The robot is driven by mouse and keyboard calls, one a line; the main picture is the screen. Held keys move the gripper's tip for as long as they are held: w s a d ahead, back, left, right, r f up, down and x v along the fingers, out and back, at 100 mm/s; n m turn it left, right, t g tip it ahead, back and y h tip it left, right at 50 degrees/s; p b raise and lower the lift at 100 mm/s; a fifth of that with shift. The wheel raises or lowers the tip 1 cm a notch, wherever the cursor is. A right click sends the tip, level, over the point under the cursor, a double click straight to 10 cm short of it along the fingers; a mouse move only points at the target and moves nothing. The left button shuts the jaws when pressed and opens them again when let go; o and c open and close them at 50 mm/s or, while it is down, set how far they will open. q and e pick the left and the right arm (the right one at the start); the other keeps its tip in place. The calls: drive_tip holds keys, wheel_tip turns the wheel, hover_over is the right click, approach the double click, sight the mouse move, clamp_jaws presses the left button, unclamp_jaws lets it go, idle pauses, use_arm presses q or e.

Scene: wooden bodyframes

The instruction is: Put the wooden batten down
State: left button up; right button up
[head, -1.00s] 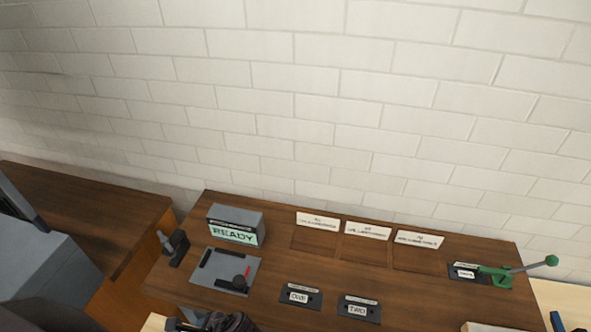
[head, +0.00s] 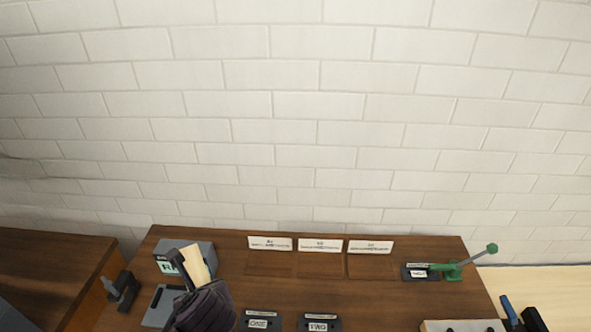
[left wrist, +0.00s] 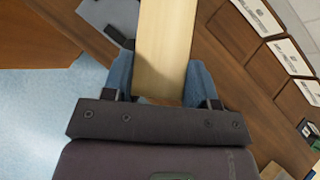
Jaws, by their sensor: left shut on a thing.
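The wooden batten (head: 199,262) is pale and shows as a short raised piece in the head view, tilted in front of the READY box. My left gripper (head: 190,274) is shut on it above the left part of the dark bench. In the left wrist view the batten (left wrist: 166,40) runs from between the blue fingers of my left gripper (left wrist: 160,80) out past the top edge. Its far end is cut off there. I cannot tell whether it touches anything below. My right gripper is in neither view.
The dark wooden bench (head: 225,270) holds three shallow recesses with white labels (head: 320,245). A grey box (head: 180,250) and a grey plate (head: 157,310) stand left. Plates ONE (head: 258,321) and TWO (head: 318,323) lie in front. A green lever clamp (head: 453,271) stands right.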

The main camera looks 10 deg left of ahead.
use_arm(q)
drive_tip(key=w+d+r+m+t+h, duration=0.2)
drive_tip(key=w+d+r+m+h, duration=0.2)
drive_tip(key=w+r+m, duration=0.4)
wheel_tip(320, 180, up, 2)
drive_tip(key=shift+w+r+h, duration=0.25)
drive_tip(key=shift+w+h, duration=0.6)
drive_tip(key=shift+h, duration=0.05)
wheel_tip(320, 180, down, 3)
drive_tip(key=b, duration=0.3)
drive_tip(key=shift+a, duration=0.15)
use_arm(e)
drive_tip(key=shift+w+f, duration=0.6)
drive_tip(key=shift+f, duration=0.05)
use_arm(q)
drive_tip(key=shift+r, duration=0.1)
drive_tip(key=shift+s, duration=0.15)
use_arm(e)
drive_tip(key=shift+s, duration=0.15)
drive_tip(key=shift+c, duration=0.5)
